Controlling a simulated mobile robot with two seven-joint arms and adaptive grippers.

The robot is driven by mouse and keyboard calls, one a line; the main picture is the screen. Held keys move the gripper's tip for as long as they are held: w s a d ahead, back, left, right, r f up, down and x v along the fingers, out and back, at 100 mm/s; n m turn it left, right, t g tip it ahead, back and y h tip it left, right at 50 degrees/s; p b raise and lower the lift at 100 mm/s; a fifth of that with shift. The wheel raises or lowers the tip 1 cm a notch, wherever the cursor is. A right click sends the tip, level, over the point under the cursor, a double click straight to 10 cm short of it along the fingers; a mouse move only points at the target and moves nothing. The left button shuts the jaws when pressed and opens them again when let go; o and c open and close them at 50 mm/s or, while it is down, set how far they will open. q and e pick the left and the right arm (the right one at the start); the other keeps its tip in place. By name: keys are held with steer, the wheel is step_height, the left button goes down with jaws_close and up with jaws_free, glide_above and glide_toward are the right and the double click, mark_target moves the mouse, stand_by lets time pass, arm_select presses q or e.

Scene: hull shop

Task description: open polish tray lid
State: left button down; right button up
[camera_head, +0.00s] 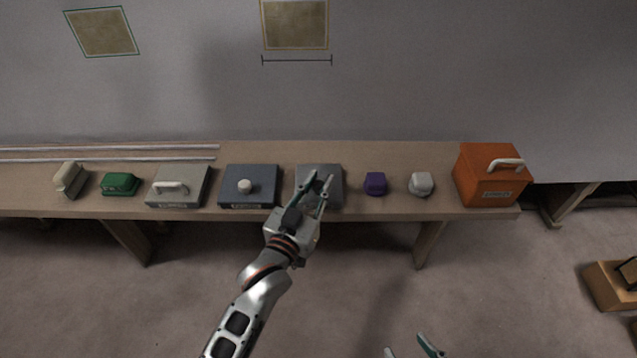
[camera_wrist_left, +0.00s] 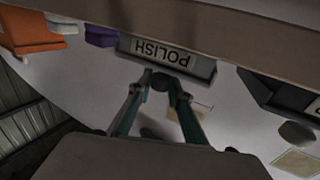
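The polish tray (camera_head: 334,200) is a grey lidded box on the bench, partly hidden behind my left gripper (camera_head: 322,178). In the left wrist view the polish tray (camera_wrist_left: 205,68) shows its POLISH label upside down. The left gripper's fingers (camera_wrist_left: 164,82) are apart in front of the tray, with a dark piece, possibly the lid's handle, between the tips. I cannot tell whether they touch it. The lid looks shut. My right gripper (camera_head: 412,346) is at the bottom edge of the head view, partly cut off, with its fingers apart and nothing seen between them.
On the bench (camera_head: 445,208), a blue-grey box with a white knob (camera_head: 262,196) and a light grey box with a handle (camera_head: 180,190) stand left of the tray. A purple block (camera_head: 375,184), a white block (camera_head: 420,184) and an orange case (camera_head: 488,182) stand right.

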mark_target(318, 168)
arm_select(q)
steer(key=w, duration=0.8)
steer(key=c, duration=1.8)
jaws_free()
steer(key=shift+c, duration=0.2)
steer(key=v, duration=1.2)
steer(key=shift+f, duration=0.1)
